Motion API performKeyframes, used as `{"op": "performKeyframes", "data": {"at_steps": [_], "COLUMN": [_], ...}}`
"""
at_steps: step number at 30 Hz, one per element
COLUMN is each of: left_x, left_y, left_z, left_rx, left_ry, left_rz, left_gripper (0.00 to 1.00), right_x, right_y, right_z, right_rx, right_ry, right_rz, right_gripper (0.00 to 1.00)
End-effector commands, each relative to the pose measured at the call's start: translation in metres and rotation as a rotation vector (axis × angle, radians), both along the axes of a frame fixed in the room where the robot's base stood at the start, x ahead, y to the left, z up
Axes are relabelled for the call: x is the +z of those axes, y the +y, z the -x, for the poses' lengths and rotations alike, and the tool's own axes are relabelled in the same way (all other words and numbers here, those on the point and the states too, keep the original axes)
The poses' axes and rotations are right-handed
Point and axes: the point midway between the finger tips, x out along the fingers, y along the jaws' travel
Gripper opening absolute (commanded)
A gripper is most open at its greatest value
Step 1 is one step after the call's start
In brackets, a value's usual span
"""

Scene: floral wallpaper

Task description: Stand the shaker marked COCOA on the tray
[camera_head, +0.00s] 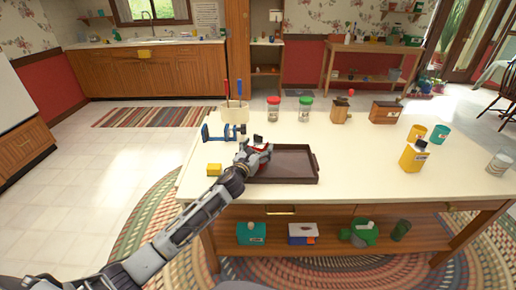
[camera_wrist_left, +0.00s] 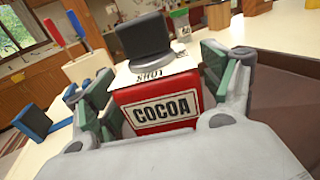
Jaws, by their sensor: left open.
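The COCOA shaker (camera_wrist_left: 165,118) is a red box with a white top and a dark cap. In the wrist view it stands roughly upright, label toward the camera, between the fingers of my left gripper (camera_wrist_left: 163,92). The gripper is open, with a finger on each side of the shaker. In the head view the left gripper (camera_head: 256,156) is at the left end of the dark brown tray (camera_head: 288,179) and covers most of the shaker (camera_head: 262,147). The shaker's base is hidden, so I cannot tell whether it rests on the tray. My right gripper is not in view.
Left of the tray are a blue clamp (camera_head: 220,133) and a yellow block (camera_head: 214,169). A holder (camera_head: 234,115) and lidded jars (camera_head: 273,109) stand behind. A yellow shaker (camera_head: 412,158) and cups (camera_head: 439,135) stand right. The tray's middle and right look clear.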

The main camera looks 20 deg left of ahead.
Motion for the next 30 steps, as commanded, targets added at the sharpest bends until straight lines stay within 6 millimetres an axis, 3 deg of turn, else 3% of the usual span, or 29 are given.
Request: {"op": "performKeyframes", "data": {"at_steps": [12,30], "left_x": [0.003,0.002], "left_y": [0.0,0.006], "left_z": [0.0,0.05], "left_rx": [0.0,0.0], "left_ry": [0.0,0.001], "left_rz": [0.0,-0.001], "left_gripper": [0.82,0.82], "right_x": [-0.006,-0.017], "right_y": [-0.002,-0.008], "right_z": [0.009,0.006], "right_rx": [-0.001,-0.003], "right_ry": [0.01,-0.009], "right_rz": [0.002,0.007], "right_gripper": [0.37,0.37]}}
